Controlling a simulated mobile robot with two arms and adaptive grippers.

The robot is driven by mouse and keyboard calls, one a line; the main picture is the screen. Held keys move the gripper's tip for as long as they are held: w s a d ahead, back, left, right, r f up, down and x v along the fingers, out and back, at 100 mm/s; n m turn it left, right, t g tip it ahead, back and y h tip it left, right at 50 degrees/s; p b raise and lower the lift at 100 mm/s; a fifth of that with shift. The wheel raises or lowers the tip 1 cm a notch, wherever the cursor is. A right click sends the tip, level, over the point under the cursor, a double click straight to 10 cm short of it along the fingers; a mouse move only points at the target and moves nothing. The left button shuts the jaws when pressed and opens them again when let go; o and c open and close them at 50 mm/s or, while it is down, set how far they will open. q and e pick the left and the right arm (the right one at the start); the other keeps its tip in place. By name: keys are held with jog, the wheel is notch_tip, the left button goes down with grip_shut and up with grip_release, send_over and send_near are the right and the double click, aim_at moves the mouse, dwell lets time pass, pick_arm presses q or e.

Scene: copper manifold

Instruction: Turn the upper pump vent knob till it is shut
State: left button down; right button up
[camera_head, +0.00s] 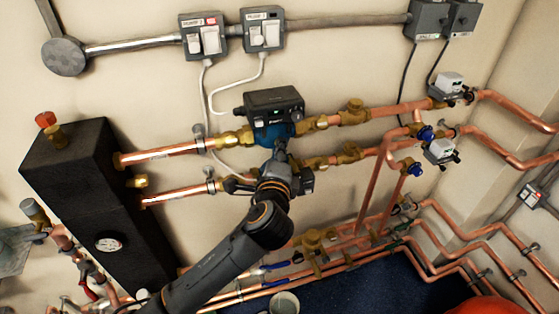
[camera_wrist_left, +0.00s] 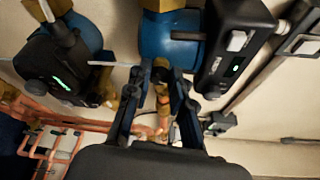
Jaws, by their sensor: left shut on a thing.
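The upper pump (camera_head: 273,130) has a blue body and a black control box (camera_head: 274,103) with a small green display. In the left wrist view its blue body (camera_wrist_left: 168,38) lies just beyond the fingertips, with its black box on the right. My left gripper (camera_head: 280,149) reaches the pump's lower front from below. In the left wrist view the fingers (camera_wrist_left: 162,68) are close together at the pump's lower side, shut on the vent knob, which is mostly hidden between them. My right gripper is not in view.
The lower pump (camera_wrist_left: 60,80) sits close below and is mostly hidden behind my arm in the head view. Copper pipes (camera_head: 390,109) and brass valves flank the pumps. A black manifold block (camera_head: 75,185) stands left. A bucket (camera_head: 284,302) is on the floor.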

pick_arm(q)
jog(key=shift+f+n+t+b, duration=0.2)
jog(key=shift+n+t+b, duration=0.35)
jog(key=shift+n+b, duration=1.2)
jog(key=shift+f+n+t+b, duration=0.15)
jog(key=shift+n+t+b, duration=0.4)
jog(key=shift+n+b, duration=1.2)
jog(key=shift+m+b, duration=0.6)
jog(key=shift+b, duration=0.05)
jog(key=c, duration=1.2)
grip_release()
jog(key=shift+o, duration=0.2)
jog(key=s+f, duration=0.1)
jog(key=s, duration=1.1)
jog(key=shift+a, duration=0.45)
jog(key=shift+w, duration=0.1)
